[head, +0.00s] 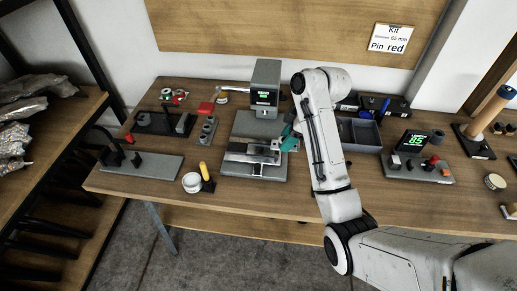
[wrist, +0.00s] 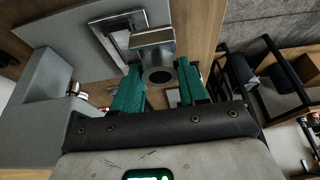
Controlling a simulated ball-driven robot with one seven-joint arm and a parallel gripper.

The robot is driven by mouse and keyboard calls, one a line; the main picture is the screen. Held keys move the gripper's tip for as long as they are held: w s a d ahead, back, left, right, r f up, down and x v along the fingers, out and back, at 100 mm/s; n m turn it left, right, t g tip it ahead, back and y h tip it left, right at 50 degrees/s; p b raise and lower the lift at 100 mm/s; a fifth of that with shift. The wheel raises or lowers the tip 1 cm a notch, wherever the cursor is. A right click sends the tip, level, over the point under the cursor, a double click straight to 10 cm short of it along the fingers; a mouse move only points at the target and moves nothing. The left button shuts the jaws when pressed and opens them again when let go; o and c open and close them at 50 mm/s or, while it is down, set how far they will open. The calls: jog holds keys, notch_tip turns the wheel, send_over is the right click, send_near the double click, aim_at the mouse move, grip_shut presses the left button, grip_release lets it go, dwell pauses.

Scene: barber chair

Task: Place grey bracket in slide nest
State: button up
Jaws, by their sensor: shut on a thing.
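My gripper (head: 286,142) has teal fingers and is at the right end of the silver slide (head: 246,152) on the press base. In the wrist view, my gripper (wrist: 158,88) is shut on the grey bracket (wrist: 154,38), a metallic piece with a round dark-holed boss between the fingertips. The slide nest (wrist: 103,26) shows as a pale metal frame just left of the bracket. The bracket is close beside or over the frame's edge; I cannot tell whether they touch. In the head view the bracket is small and mostly hidden by the fingers.
The press head (head: 265,85) stands behind the slide. A yellow-handled tool (head: 206,174) and a white round pot (head: 192,183) are at the front left. A grey divided bin (head: 360,134) and a fixture with a green "85" display (head: 418,168) lie right of my arm.

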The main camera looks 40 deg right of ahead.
jog(key=w+f, duration=0.2)
jog(key=w, duration=0.1)
jog(key=w+f+b, duration=0.1)
jog(key=w+f, duration=0.2)
jog(key=w+f+b, duration=0.1)
jog(key=w+f, duration=0.1)
jog(key=w, duration=0.2)
jog(key=shift+d+f, duration=0.15)
jog(key=shift+d, duration=0.25)
jog(key=shift+w+f, duration=0.45)
jog(key=shift+f, duration=0.2)
jog(key=shift+f+p, duration=0.35)
jog(key=shift+f, duration=1.25)
jog(key=shift+f, duration=0.2)
jog(key=o, duration=1.1)
jog(key=shift+r, duration=0.1)
jog(key=shift+o, duration=0.2)
